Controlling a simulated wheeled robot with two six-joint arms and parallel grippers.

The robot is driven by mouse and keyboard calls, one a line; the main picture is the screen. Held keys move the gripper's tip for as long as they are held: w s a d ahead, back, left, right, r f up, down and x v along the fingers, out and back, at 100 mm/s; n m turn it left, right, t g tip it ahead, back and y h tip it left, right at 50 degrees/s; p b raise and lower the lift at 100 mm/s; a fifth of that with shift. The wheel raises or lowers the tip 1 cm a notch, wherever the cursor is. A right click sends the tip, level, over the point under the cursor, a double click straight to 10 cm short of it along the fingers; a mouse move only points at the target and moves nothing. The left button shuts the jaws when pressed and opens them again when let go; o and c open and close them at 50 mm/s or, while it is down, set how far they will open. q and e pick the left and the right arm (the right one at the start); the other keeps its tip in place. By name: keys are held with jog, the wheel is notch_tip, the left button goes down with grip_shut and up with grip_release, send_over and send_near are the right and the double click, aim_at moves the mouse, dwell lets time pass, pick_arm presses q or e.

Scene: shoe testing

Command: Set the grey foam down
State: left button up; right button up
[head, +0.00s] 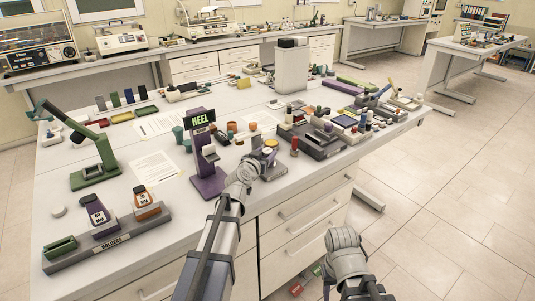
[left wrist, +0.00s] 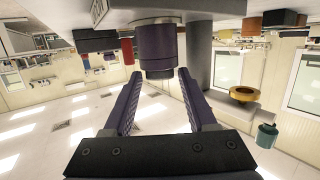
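I cannot pick out the grey foam with certainty in either view. My left gripper (head: 262,158) reaches over the front edge of the workbench, at a small dark stand with a yellow top (head: 271,143). In the left wrist view my left gripper (left wrist: 159,78) has its fingers apart with nothing seen between them. A dark purple cylinder (left wrist: 158,48) is just beyond the fingertips; contact cannot be told. My right arm hangs low in front of the drawers, and its fingers are hidden in the head view.
A purple stand with a HEEL sign (head: 202,118) is left of my left gripper. A grey tray of tools (head: 315,143) is to its right. A HOLDERS rack (head: 110,240) and a green lamp-like device (head: 95,175) stand at left. Bare white bench top (head: 190,225) lies front left.

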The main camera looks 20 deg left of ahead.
pick_arm(q)
grip_shut()
dwell(0.4)
notch_tip(320, 180, up, 10)
jog(key=p, duration=1)
